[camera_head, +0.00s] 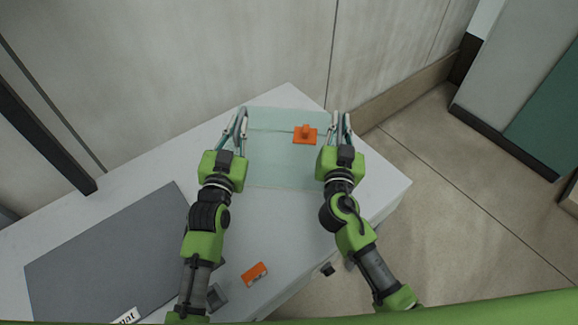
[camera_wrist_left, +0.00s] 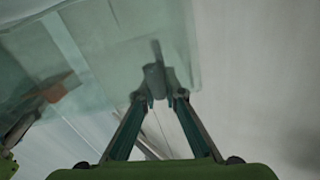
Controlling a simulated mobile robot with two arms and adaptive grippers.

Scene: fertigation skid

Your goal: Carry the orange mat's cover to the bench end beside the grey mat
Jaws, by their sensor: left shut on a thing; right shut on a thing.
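A pale green, see-through cover (camera_head: 275,165) is between my two grippers at the far right part of the bench. My left gripper (camera_head: 243,115) is shut on its left side and my right gripper (camera_head: 342,118) is shut on its right side. In the left wrist view the cover (camera_wrist_left: 110,40) spreads to the left of the fingers, and the left gripper (camera_wrist_left: 160,95) closes on a grey grip piece. The grey mat (camera_head: 110,255) lies flat on the bench at the left. I cannot clearly make out an orange mat, nor whether the cover touches the bench.
An orange piece with a knob (camera_head: 305,136) shows within the cover's outline; I cannot tell whether it is on or under it. A small orange block (camera_head: 255,273) lies near the bench's front edge. The white bench (camera_head: 275,225) is bare between cover and block. A wall stands behind.

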